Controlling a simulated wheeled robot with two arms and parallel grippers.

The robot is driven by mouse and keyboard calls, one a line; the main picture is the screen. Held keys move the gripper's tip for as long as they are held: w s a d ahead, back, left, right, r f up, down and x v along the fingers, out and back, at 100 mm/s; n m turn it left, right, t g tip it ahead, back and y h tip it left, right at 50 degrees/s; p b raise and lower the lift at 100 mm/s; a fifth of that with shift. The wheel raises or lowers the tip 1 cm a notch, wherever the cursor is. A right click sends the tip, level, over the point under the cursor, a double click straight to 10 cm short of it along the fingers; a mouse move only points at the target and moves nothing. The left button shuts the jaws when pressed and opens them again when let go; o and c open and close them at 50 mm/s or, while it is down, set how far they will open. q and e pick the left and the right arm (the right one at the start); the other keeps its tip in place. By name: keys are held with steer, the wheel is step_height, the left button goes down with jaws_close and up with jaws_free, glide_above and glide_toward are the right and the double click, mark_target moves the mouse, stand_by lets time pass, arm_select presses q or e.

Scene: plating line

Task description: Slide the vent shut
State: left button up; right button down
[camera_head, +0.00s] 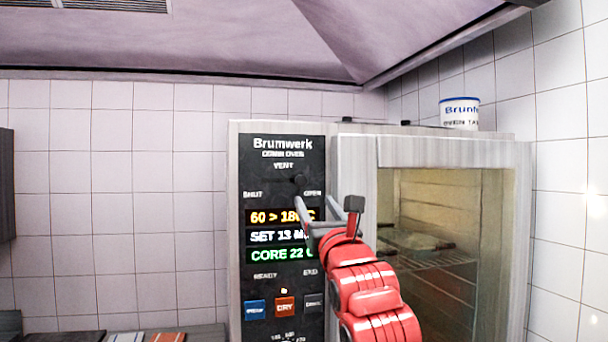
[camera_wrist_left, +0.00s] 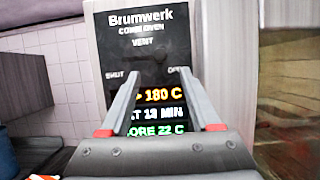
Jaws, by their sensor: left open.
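The vent control sits on the dark panel (camera_head: 283,165) of the Brumwerk combi oven, under the word VENT. Its dark knob (camera_head: 299,183) lies between the labels SHUT on the left and OPEN on the right, nearer OPEN. My left gripper (camera_head: 306,214) is open and empty, just in front of the panel and slightly below the knob in the head view. In the left wrist view its two fingers (camera_wrist_left: 162,72) point at the panel around the vent row, and the knob is hard to make out there. I cannot see contact. My right gripper is not in view.
The oven's glass door (camera_head: 440,240) is to the right of the panel, with racks inside. Buttons (camera_head: 285,306) lie below the lit displays. A white tub (camera_head: 459,114) stands on the oven top. Tiled wall shows left, and a counter (camera_head: 190,334) lies low left.

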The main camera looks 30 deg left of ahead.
mark_target(302, 181)
arm_select(q)
steer(key=p+x, duration=0.3)
steer(key=x, duration=0.5)
steer(key=shift+w+a+r, duration=0.1)
steer(key=shift+a+r, duration=0.1)
steer(key=shift+r, duration=0.05)
steer(key=shift+w+a+p, duration=0.35)
steer(key=shift+a, duration=0.05)
jaws_close()
stand_by(0.6)
